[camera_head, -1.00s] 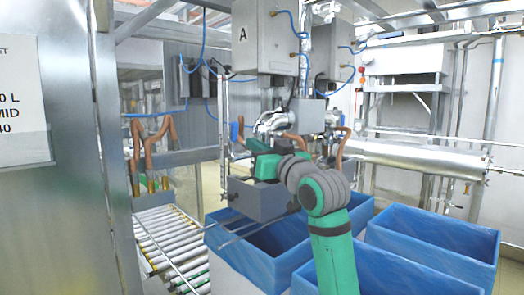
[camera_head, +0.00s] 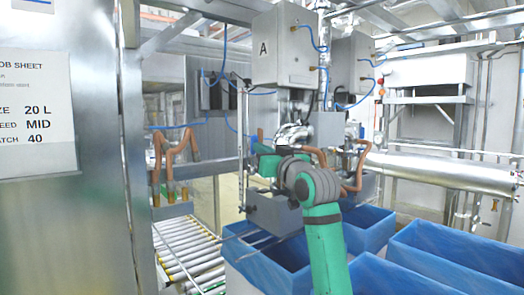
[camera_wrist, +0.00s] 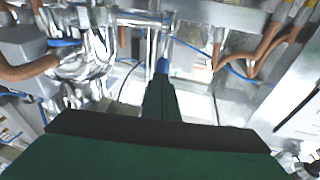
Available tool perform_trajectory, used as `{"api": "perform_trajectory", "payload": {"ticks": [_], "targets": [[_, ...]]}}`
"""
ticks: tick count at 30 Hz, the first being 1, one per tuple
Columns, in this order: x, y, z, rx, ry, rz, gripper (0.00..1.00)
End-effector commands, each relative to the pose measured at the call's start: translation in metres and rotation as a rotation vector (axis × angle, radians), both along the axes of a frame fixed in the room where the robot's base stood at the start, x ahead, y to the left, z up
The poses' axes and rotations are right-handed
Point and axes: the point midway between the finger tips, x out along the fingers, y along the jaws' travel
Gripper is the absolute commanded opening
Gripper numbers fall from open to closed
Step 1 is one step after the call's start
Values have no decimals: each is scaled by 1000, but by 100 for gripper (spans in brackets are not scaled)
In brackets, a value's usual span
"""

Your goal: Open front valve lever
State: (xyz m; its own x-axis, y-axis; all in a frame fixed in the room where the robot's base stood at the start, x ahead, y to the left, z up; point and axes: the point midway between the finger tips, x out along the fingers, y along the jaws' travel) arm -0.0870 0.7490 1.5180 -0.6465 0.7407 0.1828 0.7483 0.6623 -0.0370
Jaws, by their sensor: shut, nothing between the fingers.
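A small blue lever-like piece (camera_wrist: 65,43) sits on the shiny pipework at the left of the wrist view. Another small blue piece (camera_wrist: 162,66) shows right at the tip of my gripper (camera_wrist: 160,84); I cannot tell whether they touch. My gripper is shut and looks empty, its dark green fingers together and pointing up the wrist view. In the head view my green and grey arm reaches to the shiny valve pipework (camera_head: 292,134), under the box marked A (camera_head: 283,50). My fingertips are not clear there, and which blue piece is the front valve lever is hard to tell.
Copper-coloured bent pipes (camera_head: 180,160) stand at the left and beside the valve. A roller conveyor (camera_head: 190,250) runs below left. Blue-lined boxes (camera_head: 440,245) stand at the lower right. A metal panel with a job sheet (camera_head: 35,105) is close at the left.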

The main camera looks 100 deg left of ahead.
Motion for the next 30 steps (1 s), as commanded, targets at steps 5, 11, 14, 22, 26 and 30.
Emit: {"api": "perform_trajectory", "payload": {"ticks": [5, 11, 14, 22, 26, 30], "targets": [[-4, 3, 7, -34, -50, 0, 0], [-11, 8, 11, -77, -103, -1, 0], [-16, 12, 13, -77, -103, 0, 0], [-19, 13, 13, -76, -102, 2, 0], [-19, 12, 12, -77, -103, 3, 0], [-14, 5, 13, -77, -102, 1, 0]]}}
